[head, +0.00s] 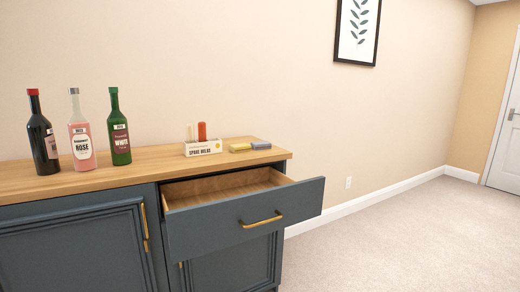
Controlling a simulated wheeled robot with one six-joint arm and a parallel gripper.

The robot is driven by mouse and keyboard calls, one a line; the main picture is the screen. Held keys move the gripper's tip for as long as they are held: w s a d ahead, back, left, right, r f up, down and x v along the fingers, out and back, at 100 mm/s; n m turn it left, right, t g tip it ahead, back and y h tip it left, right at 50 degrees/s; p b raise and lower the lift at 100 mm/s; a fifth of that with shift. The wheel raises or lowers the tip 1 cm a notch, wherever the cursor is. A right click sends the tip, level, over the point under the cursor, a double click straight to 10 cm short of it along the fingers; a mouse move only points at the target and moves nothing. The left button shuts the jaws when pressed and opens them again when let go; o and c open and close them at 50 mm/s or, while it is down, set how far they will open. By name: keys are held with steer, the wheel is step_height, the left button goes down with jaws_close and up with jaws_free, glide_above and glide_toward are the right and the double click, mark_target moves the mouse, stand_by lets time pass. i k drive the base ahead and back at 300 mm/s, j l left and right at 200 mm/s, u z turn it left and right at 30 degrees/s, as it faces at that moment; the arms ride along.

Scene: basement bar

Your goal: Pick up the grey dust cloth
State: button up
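A small grey folded or rolled bundle (261,145), which looks like the grey dust cloth, lies on the wooden cabinet top (165,160) near its right end. My gripper is not in view.
A drawer (245,222) stands open below the cloths; the visible part inside looks empty. A white box (203,147) marked "SPARE WICKS" is left of them. Dark (42,140), rosé (81,138) and green (119,135) bottles stand further left. Carpet (400,240) at right is clear.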

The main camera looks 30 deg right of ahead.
mark_target(262, 145)
steer(key=i+l, duration=0.35)
steer(key=l, duration=0.15)
steer(key=i+l, duration=0.35)
steer(key=l, duration=0.15)
steer(key=i+l, duration=0.75)
steer(key=l, duration=0.25)
steer(key=i+l, duration=0.35)
steer(key=l, duration=0.2)
steer(key=i+l, duration=0.35)
steer(key=l, duration=0.15)
